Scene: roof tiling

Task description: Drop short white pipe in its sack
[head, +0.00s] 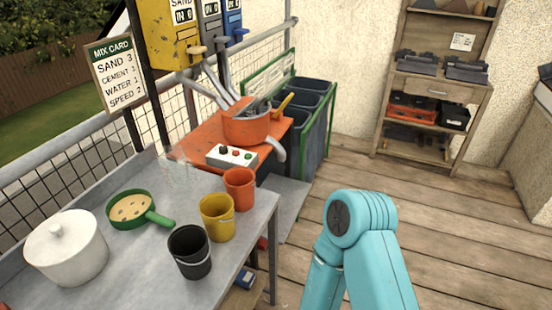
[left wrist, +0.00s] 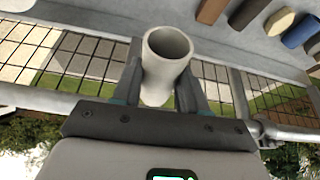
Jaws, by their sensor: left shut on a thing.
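In the left wrist view my left gripper (left wrist: 161,88) is shut on a short white pipe (left wrist: 167,45). The pipe sits between the two dark fingers with its open round end showing. Neither the pipe nor the left gripper shows in the head view. Dark blue-grey open containers (head: 311,84) stand in a green frame beyond the orange mixer stand in the head view; I cannot tell whether they are sacks or which is for the white pipe. My right gripper is not in view.
Brown, black, tan and blue pieces (left wrist: 248,14) lie on a grey surface in the left wrist view. The metal table (head: 95,268) holds a white pot (head: 66,250), green pan (head: 131,210) and several buckets (head: 217,218). A wire fence runs behind. The plank floor (head: 460,240) is clear at right.

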